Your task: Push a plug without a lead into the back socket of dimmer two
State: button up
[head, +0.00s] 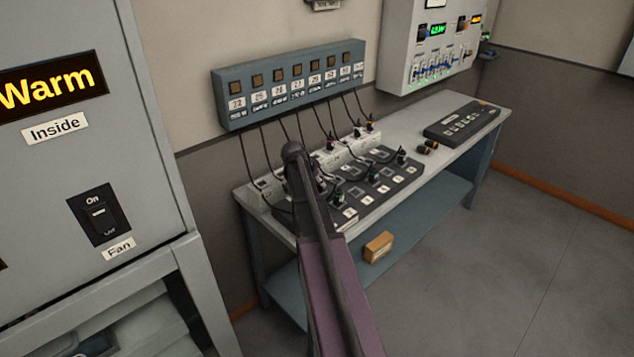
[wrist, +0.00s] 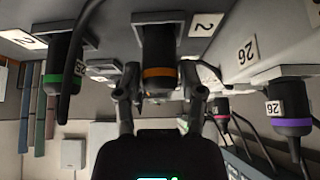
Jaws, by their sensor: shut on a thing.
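In the wrist view, a dark plug with an orange band (wrist: 160,72) stands at a socket marked 2 (wrist: 205,24), with its nose at the socket's face. I see no lead on this plug. How deep it sits I cannot tell. My gripper (wrist: 160,92) is shut on the plug, one finger on each side. In the head view my arm hides my gripper and the plug. The dark dimmer units (head: 375,192) lie on the bench, partly behind my arm.
A green-banded plug (wrist: 60,72) with a black lead is close on the left; a purple-banded plug (wrist: 291,122) is at right. Leads hang from the wall box (head: 290,85). Two loose plugs (head: 428,148) and a control desk (head: 462,120) lie farther along the bench (head: 485,140).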

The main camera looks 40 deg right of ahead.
jog(key=shift+s+a+f, duration=0.1)
jog(key=o, duration=1.3)
jog(key=shift+c, duration=0.2)
